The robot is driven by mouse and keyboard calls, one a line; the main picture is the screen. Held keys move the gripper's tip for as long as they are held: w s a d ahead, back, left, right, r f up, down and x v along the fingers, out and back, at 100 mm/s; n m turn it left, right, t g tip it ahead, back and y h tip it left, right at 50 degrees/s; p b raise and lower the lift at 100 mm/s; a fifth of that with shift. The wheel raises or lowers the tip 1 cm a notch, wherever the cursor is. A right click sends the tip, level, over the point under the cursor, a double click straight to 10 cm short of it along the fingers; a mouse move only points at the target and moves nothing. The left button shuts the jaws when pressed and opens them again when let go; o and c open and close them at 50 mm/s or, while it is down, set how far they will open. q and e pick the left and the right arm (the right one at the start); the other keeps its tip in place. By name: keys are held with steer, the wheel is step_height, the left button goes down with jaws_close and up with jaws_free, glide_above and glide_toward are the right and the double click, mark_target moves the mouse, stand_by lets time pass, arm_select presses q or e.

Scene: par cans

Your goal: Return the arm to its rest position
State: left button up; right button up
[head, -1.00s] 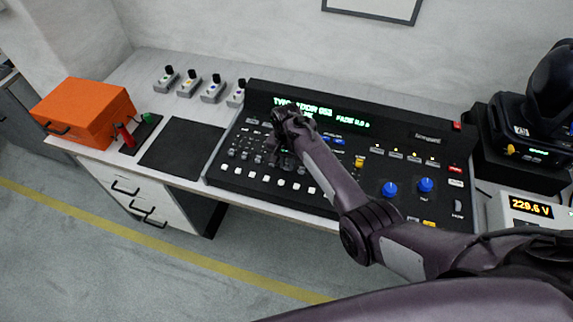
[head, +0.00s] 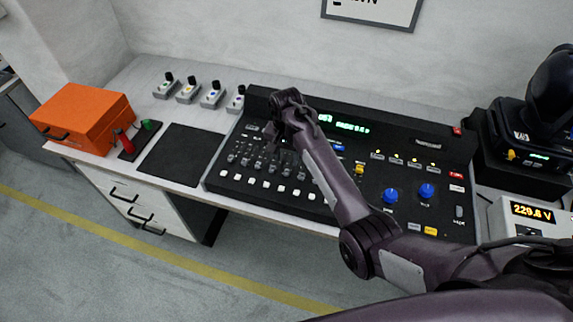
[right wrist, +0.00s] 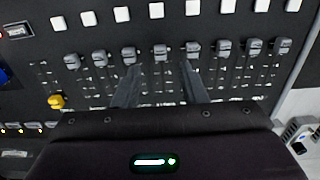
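My right arm reaches in from the lower right in the head view, over the black control console (head: 400,205). My right gripper (head: 271,140) is above the console's upper left part, over the fader area, and hides part of the green display (head: 345,126). In the right wrist view the two fingers of the right gripper (right wrist: 160,68) are apart with nothing between them. A row of grey faders (right wrist: 161,53) lies beyond the fingertips. I cannot tell exactly how high the fingers are above the panel. My left gripper is not in view.
An orange case (head: 82,115), a black mat (head: 184,155) and several small switch boxes (head: 212,95) are left of the console. A black stage light (head: 535,125) and a voltage meter (head: 532,215) stand at the right. A framed sign (head: 372,10) hangs behind.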

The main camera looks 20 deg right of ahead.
steer(key=shift+r, duration=0.6)
